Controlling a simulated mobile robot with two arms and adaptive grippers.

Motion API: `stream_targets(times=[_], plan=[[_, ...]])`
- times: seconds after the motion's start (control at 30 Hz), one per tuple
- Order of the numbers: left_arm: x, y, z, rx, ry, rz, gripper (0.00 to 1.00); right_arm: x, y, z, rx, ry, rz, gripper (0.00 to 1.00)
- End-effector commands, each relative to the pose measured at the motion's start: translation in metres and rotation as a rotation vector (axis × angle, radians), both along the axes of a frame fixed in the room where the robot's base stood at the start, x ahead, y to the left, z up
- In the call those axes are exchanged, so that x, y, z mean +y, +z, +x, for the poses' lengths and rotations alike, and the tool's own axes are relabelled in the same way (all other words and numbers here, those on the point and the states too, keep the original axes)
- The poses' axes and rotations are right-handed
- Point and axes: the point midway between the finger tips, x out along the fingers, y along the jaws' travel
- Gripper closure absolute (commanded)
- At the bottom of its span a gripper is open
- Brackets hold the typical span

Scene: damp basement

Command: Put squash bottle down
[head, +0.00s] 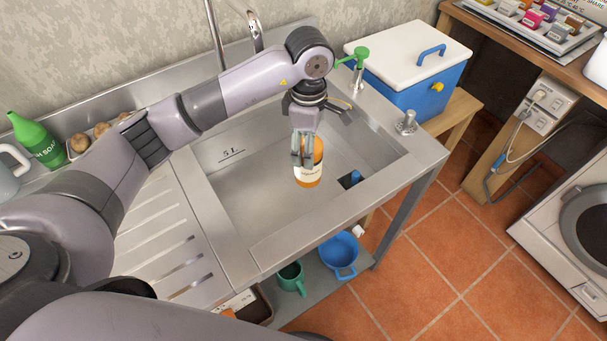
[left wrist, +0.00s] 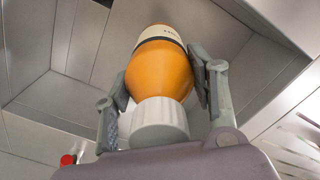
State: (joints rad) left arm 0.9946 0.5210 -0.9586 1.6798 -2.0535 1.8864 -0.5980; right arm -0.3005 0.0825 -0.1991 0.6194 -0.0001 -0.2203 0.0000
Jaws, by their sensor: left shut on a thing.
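The squash bottle (head: 309,172) is orange with a white label and a white cap. My left gripper (head: 303,148) is shut on it from above and holds it upright over or in the steel sink basin (head: 250,190). I cannot tell whether its base touches the basin floor. In the left wrist view the bottle (left wrist: 162,75) sits between the two fingers of my left gripper (left wrist: 160,85), with its white cap nearest the camera. My right gripper does not show.
A ribbed drainboard (head: 160,235) lies left of the basin. A green soap bottle (head: 38,140) stands at the back left. A blue cooler with a white lid (head: 408,60) stands right of the sink. A green tap (head: 357,60) and a blue plug (head: 352,179) are close by.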

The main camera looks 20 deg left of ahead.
Motion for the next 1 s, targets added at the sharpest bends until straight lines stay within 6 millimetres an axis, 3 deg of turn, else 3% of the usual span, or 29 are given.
stream_targets(times=[0.1, 0.3, 0.57, 0.8, 1.0], plan=[[0.0, -0.029, -0.002, 0.005, 0.0, 0.0, 1.0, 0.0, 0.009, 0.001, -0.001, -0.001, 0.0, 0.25], [0.0, -0.064, 0.0, 0.0, -0.001, -0.002, 1.0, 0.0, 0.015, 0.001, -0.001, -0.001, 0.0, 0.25], [-0.001, -0.083, 0.0, 0.0, -0.002, -0.001, 1.0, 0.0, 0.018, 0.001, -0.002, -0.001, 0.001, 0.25], [-0.001, -0.114, 0.0, 0.0, -0.003, -0.002, 1.0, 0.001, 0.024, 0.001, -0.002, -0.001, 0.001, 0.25], [-0.001, -0.116, 0.001, -0.003, -0.003, -0.002, 1.0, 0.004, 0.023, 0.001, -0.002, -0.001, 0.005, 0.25]])
